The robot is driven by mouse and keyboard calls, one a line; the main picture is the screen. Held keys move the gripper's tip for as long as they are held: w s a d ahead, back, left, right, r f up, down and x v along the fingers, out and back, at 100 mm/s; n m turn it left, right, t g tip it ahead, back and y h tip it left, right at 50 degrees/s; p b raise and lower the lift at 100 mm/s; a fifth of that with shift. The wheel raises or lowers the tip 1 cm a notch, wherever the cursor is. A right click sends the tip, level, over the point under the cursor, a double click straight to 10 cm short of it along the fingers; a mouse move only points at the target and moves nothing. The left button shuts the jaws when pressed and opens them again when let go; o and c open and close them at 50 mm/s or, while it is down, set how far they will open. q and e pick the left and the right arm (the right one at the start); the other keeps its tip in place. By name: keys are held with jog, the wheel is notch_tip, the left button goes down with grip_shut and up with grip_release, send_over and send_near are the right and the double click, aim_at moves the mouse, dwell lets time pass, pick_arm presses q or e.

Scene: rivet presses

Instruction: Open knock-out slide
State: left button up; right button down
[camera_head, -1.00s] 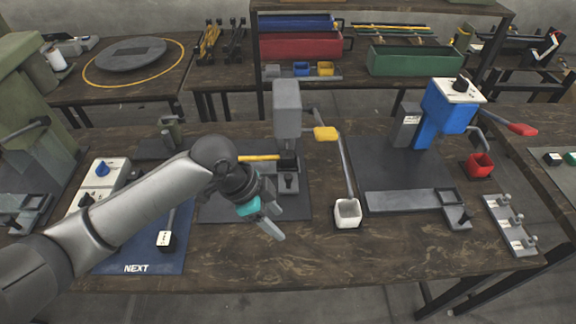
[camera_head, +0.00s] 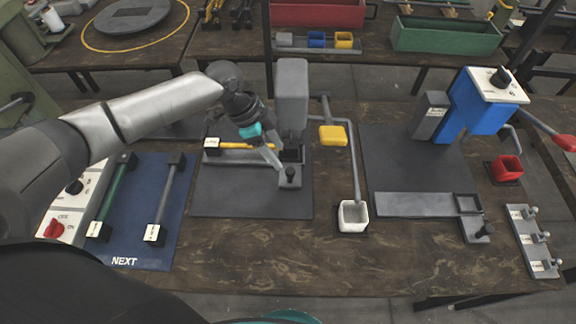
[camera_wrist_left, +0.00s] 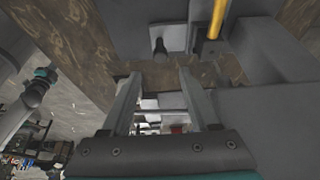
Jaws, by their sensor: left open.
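The grey press (camera_head: 291,95) stands on a dark mat in the middle of the bench. At its foot is a small grey slide with a dark upright knob (camera_head: 290,174); I take this to be the knock-out slide, but no label is legible. The knob (camera_wrist_left: 160,47) also shows in the left wrist view, beyond the fingertips. My left gripper (camera_head: 274,158) is open, just left of the knob. In the left wrist view its two fingers (camera_wrist_left: 158,80) are apart with nothing between them; contact with the slide cannot be seen. My right gripper is not identifiable.
A yellow bar (camera_head: 246,146) lies beside the press, close to my left gripper. The blue press (camera_head: 475,108) stands farther right. Bare bench lies in front of the mat.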

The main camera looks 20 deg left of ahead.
aim_at(290, 170)
pick_arm(q)
jog(key=x, duration=0.6)
jog(key=shift+w+d+f+b, duration=0.1)
jog(key=shift+d+b, duration=0.05)
jog(key=shift+b, duration=0.2)
jog(key=shift+d+f, duration=0.2)
jog(key=shift+f, duration=0.35)
pick_arm(e)
jog(key=shift+w+f, duration=0.25)
jog(key=shift+w, duration=0.25)
jog(key=shift+w+f, duration=0.2)
jog(key=shift+w, duration=0.25)
pick_arm(q)
jog(key=shift+c, duration=0.3)
pick_arm(e)
jog(key=shift+s, duration=0.1)
pick_arm(q)
jog(key=c, duration=0.3)
grip_shut()
pick_arm(e)
jog(key=shift+s, duration=0.2)
pick_arm(q)
jog(key=shift+w, duration=0.1)
